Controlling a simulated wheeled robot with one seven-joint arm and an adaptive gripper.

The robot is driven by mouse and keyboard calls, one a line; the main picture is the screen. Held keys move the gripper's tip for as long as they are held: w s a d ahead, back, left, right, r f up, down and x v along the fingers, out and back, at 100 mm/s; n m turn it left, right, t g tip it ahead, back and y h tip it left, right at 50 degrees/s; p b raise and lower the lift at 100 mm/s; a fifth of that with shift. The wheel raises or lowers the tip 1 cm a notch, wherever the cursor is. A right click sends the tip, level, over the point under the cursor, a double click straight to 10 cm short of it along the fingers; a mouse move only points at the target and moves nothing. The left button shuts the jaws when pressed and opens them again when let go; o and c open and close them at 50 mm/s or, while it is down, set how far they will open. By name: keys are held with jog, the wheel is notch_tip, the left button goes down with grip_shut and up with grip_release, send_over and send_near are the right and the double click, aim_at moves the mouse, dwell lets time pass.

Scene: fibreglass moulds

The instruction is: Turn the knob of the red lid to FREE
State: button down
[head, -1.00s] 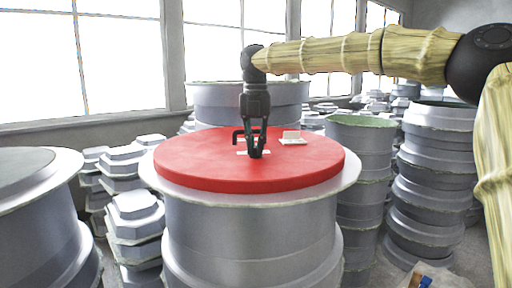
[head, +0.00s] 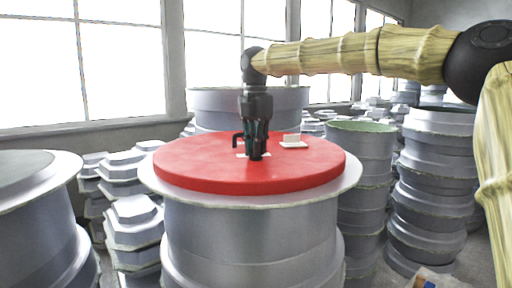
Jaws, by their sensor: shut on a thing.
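The red lid (head: 200,165) is a thick round disc lying flat on top of a grey round mould stack (head: 250,235) in the middle of the head view. My gripper (head: 254,154) points straight down over the middle of the lid, its fingers shut on the knob. The knob itself is mostly hidden behind the fingers. A dark handle-like piece (head: 237,139) shows just left of the fingers. White label patches lie by the fingers, too small to read, so I cannot tell the knob's setting.
A small white block on a plate (head: 293,141) sits on the lid, right of my gripper. Grey mould stacks stand close by at the left (head: 35,215) and right (head: 435,180), with a green-rimmed one (head: 360,150) between. Windows line the back.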

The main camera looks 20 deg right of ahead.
jog(key=shift+f, duration=0.2)
jog(key=c, duration=1.5)
grip_release()
jog(key=shift+w+d, duration=0.1)
jog(key=shift+w, duration=0.05)
jog(key=shift+r, duration=0.1)
jog(key=shift+r, duration=0.15)
notch_tip(320, 180, up, 12)
jog(key=shift+f, duration=0.2)
